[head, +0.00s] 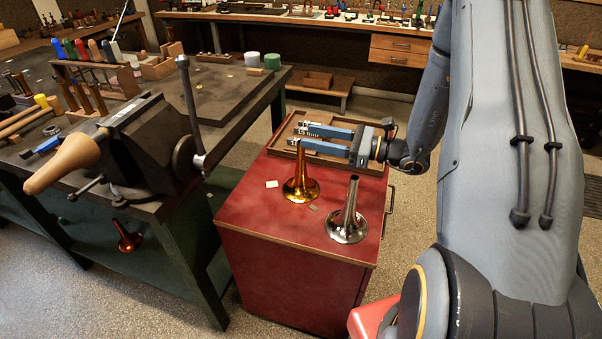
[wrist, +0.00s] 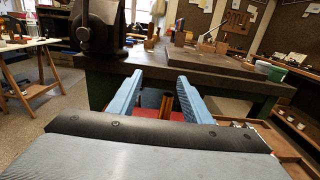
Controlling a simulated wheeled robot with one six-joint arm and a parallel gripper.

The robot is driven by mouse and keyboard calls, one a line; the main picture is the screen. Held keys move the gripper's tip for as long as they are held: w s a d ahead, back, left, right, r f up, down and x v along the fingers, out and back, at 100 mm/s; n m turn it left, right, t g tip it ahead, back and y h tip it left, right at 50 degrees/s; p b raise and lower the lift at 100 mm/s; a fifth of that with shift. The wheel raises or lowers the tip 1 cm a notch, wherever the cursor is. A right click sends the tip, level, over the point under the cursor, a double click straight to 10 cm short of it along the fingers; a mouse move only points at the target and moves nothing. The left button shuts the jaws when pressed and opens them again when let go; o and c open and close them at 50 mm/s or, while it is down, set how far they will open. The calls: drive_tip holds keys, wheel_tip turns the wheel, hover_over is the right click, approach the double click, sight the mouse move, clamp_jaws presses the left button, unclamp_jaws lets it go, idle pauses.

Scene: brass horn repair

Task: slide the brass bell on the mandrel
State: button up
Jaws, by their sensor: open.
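The shiny brass bell (head: 301,186) stands upright on its wide flare on the red cabinet top. My gripper (head: 300,135) is open, with its two blue fingers level and pointing left, near the top of the bell's stem. In the wrist view the brass stem (wrist: 167,103) shows in the gap between the fingers (wrist: 160,88); I see no finger closed on it. The mandrel (head: 65,163), a tan wooden cone, sticks out from the dark vise (head: 140,145) at the left, bare, tip toward the lower left.
A silver bell (head: 347,222) stands on the cabinet (head: 265,235), right of the brass one. A wooden tray (head: 285,151) lies behind them, under my gripper. A copper-coloured bell (head: 129,240) lies on the bench's lower shelf. The vise's upright lever (head: 190,105) rises between mandrel and cabinet.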

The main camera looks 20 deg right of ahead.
sight(305, 155)
drive_tip(key=f+b, duration=0.2)
drive_tip(key=w+f+b, duration=0.1)
drive_tip(key=f+b, duration=0.2)
drive_tip(key=w+f+b, duration=0.1)
drive_tip(key=f+b, duration=0.1)
drive_tip(key=f, duration=0.1)
drive_tip(key=shift+w, duration=0.15)
drive_tip(key=shift+x, duration=1.1)
drive_tip(key=x, duration=0.1)
drive_tip(key=p+x, duration=0.1)
drive_tip(key=x, duration=0.3)
drive_tip(key=shift+w+a+f, duration=0.15)
drive_tip(key=shift+w+f, duration=0.1)
drive_tip(key=shift+c, duration=0.6)
clamp_jaws()
